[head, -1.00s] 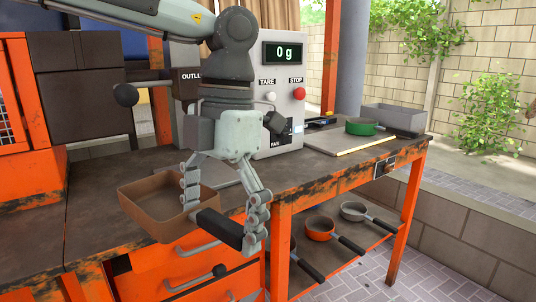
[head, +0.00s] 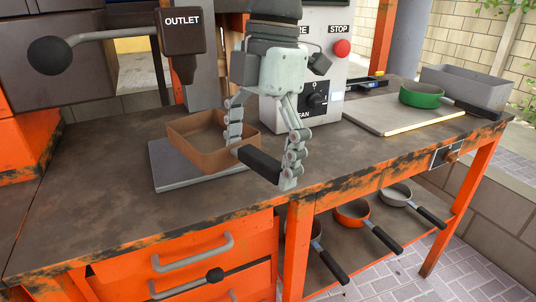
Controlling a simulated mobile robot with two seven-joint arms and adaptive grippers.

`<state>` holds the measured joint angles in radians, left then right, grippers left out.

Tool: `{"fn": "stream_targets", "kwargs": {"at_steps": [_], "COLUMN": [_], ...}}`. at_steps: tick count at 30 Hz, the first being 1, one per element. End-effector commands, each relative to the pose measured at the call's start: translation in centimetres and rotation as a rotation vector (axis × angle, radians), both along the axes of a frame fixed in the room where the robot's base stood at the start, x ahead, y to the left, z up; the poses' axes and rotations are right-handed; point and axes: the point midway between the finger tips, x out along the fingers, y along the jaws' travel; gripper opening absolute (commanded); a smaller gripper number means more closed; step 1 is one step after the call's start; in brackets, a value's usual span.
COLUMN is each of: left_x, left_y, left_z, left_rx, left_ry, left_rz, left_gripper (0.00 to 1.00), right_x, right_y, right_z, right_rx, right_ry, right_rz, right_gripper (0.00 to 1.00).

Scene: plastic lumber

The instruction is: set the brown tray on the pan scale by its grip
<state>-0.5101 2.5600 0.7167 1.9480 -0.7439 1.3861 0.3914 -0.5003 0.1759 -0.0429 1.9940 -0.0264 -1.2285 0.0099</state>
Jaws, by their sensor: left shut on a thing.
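The brown tray (head: 207,153) is an open, shallow pan with a black grip (head: 260,164) sticking out toward the front right. My left gripper (head: 262,153) is shut on the grip, with one finger on each side of it. The tray is level and over the flat grey plate of the pan scale (head: 172,178), below the outlet (head: 181,40). I cannot tell whether its underside touches the plate. The tray hides part of the plate. My right gripper is not in view.
A control box (head: 312,60) with a red stop button stands behind my gripper. To the right lie a grey board (head: 385,118), a green pan (head: 421,95) and a grey bin (head: 468,86). Several pans sit on the lower shelf. The bench's left front is clear.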

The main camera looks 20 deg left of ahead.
Motion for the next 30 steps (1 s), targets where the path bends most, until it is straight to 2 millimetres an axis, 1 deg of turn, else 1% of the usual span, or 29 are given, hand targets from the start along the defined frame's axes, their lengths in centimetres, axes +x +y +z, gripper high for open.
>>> {"fn": "stream_targets", "kwargs": {"at_steps": [3,19,24,25,26,27,30], "left_x": [0.6,2.8,3.5,3.5,3.5,3.5,3.5], "left_y": [1.1,5.8,7.3,7.4,7.3,7.3,7.3], "left_z": [-0.1,-1.2,-1.6,-1.9,-2.3,-2.5,-3.0], "left_rx": [0.001,0.000,0.000,0.000,0.000,-0.001,-0.001], "left_ry": [-0.002,-0.001,-0.001,-0.001,-0.001,-0.002,-0.002], "left_rz": [0.003,0.002,0.003,0.001,0.000,0.000,0.000], "left_gripper": [0.56,0.56,0.56,0.56,0.56,0.56,0.56], "right_x": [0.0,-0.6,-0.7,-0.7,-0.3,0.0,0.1], "right_y": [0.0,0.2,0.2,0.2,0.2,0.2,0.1], "right_z": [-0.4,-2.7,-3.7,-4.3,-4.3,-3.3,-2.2], "right_rx": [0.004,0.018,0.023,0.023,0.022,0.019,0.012], "right_ry": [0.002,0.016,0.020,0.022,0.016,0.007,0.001], "right_rz": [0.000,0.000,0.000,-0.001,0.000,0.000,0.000], "right_gripper": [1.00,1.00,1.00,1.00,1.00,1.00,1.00]}}
